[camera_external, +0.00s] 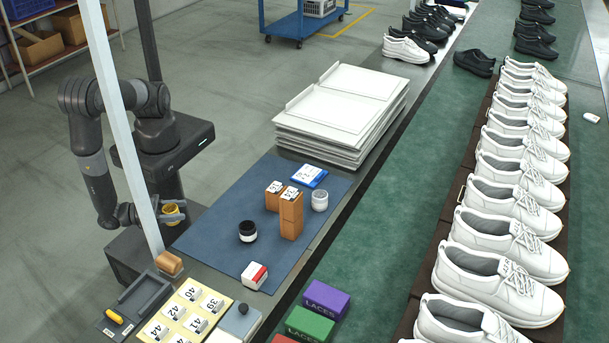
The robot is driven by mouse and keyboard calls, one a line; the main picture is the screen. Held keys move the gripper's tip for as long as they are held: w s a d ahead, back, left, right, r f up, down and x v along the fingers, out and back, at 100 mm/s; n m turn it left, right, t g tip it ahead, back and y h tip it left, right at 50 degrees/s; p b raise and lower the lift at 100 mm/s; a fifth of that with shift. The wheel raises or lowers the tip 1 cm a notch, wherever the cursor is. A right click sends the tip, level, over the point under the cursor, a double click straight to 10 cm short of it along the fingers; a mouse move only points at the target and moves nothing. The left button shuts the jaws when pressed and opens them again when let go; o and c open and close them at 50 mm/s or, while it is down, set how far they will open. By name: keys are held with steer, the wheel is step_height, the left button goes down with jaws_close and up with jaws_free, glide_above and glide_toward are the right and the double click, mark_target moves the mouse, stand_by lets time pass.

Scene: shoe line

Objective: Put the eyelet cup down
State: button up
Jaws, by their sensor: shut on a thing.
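My gripper (166,214) is at the left edge of the workbench, low beside the white post. It is shut on a small yellow cup (173,213), which looks like the eyelet cup. The cup appears upright, with a darker brownish inside. I cannot tell whether the cup's bottom touches a surface. The gripper's fingers hide part of the cup.
On the mat stand a black-lidded jar (248,232), tan blocks (291,215), a white jar (320,200), a blue-and-white card box (309,176) and a red-and-white block (254,276). A number-card sheet (187,313) lies in front. The mat's left part is clear.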

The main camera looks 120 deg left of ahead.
mark_target(164, 211)
steer(key=shift+v, duration=1.8)
steer(key=w+a+r+n+g+y, duration=0.1)
steer(key=w+a, duration=0.1)
steer(key=a, duration=0.1)
steer(key=w+a+r+n+g+y, duration=0.1)
steer(key=w+a, duration=0.2)
steer(key=w+a+r+g+y, duration=0.1)
steer(key=w+a, duration=0.1)
steer(key=a, duration=0.1)
steer(key=shift+w+n, duration=0.2)
steer(key=shift+n, duration=0.2)
steer(key=w+a+r+n+g+y, duration=0.2)
steer(key=a, duration=0.5)
steer(key=w+a+r+n+g+y, duration=0.1)
steer(key=w+a+g, duration=0.2)
steer(key=a, duration=0.4)
steer(key=w+a+r+m+t+h, duration=0.1)
steer(key=w+r+m+t+h, duration=0.3)
steer(key=w, duration=0.5)
steer(key=w+a+r+m+t+h, duration=0.1)
steer(key=w+r+m+t+h, duration=0.3)
steer(key=w, duration=0.5)
steer(key=shift+a+m+t+h, duration=0.3)
steer(key=shift+m+t+h, duration=0.5)
steer(key=shift+t+h, duration=0.7)
